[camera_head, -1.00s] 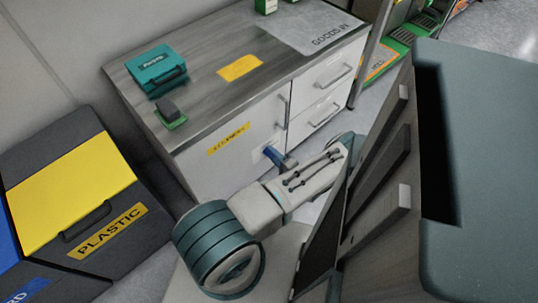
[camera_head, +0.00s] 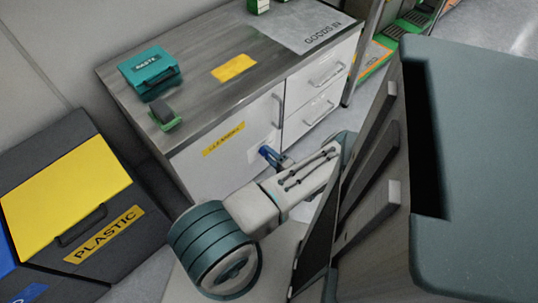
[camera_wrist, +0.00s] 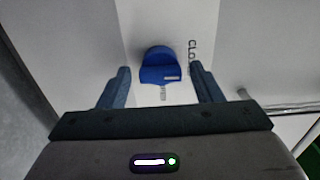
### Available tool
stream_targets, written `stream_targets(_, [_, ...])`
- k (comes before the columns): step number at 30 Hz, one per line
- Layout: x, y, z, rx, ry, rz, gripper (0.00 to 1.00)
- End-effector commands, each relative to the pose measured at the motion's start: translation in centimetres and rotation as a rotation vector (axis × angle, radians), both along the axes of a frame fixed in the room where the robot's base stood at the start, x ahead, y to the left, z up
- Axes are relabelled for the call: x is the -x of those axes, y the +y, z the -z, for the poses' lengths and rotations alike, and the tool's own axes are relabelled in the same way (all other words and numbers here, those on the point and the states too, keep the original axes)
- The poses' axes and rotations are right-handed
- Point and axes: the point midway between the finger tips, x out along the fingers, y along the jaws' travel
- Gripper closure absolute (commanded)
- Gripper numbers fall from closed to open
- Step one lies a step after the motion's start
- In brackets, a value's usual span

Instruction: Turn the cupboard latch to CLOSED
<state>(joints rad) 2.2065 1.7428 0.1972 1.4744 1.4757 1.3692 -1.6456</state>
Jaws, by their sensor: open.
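The cupboard (camera_head: 205,175) is a white door under a wood-grain counter, with a yellow label reading "CLEANING". The blue latch (camera_wrist: 160,66) is on a pale plate on that door. In the wrist view it sits ahead of my gripper (camera_wrist: 160,88), between the two blue-grey fingers, which are open and do not visibly touch it. Part of a word starting "CLO" shows to the right of the latch, and small unclear lettering lies below it. In the head view my gripper (camera_head: 271,156) is at the cupboard front, and the latch is not clearly distinguishable there.
The counter holds a teal case (camera_head: 150,72), a green-based block (camera_head: 164,118) and a yellow sheet (camera_head: 234,67). Drawers (camera_head: 318,78) are right of the door. A door handle (camera_wrist: 278,107) lies right of my gripper. A plastic bin (camera_head: 75,195) stands at left.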

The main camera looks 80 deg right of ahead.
Motion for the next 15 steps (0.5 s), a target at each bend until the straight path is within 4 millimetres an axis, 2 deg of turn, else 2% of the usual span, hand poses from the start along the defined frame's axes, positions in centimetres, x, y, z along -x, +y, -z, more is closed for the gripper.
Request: stream_targets(15, [9.0,5.7,0.0,-0.001,0.001,0.001,0.41])
